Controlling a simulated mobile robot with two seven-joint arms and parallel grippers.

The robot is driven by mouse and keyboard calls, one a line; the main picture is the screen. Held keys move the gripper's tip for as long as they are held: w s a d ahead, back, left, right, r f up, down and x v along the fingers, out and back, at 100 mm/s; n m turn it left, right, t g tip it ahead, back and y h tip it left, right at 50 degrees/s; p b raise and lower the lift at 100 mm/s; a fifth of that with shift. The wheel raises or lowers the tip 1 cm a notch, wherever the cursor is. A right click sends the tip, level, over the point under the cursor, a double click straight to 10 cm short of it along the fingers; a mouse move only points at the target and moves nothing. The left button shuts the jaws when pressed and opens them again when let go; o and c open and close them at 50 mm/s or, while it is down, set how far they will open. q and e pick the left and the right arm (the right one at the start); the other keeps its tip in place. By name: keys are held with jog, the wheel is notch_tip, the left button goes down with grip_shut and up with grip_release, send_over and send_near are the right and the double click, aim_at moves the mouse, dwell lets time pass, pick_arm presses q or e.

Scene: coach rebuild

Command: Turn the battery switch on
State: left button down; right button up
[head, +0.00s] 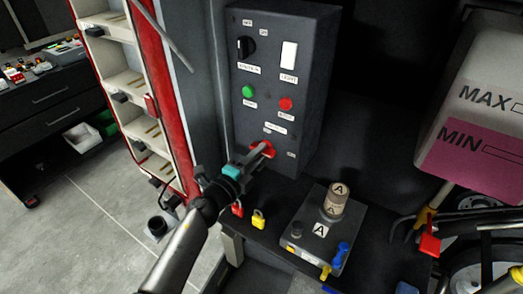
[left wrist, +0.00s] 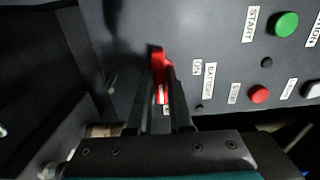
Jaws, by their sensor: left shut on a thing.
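The battery switch is a red handle (head: 268,146) low on the dark control box (head: 312,70). In the left wrist view the red handle (left wrist: 158,62) stands out from the panel, with its end between my fingers. A BATTERY label (left wrist: 209,82) and an ON label (left wrist: 197,67) sit beside it. My left gripper (head: 262,152) reaches up from below and is shut on the red handle. The fingers hide part of the handle. My right gripper is not in view.
The box also carries a green button (head: 248,92), a red button (head: 286,104), a black knob (head: 245,47) and a white rocker (head: 289,55). Below stands a grey battery (head: 305,232) with a cylinder on top. A red-framed shelf (head: 165,90) is close on the left.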

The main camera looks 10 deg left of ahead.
pick_arm(q)
jog(key=n+p, duration=0.2)
jog(key=n, duration=0.1)
jog(key=shift+r+n, duration=0.1)
jog(key=shift+n, duration=0.2)
jog(key=shift+n+p, duration=0.65)
jog(key=shift+n, duration=0.55)
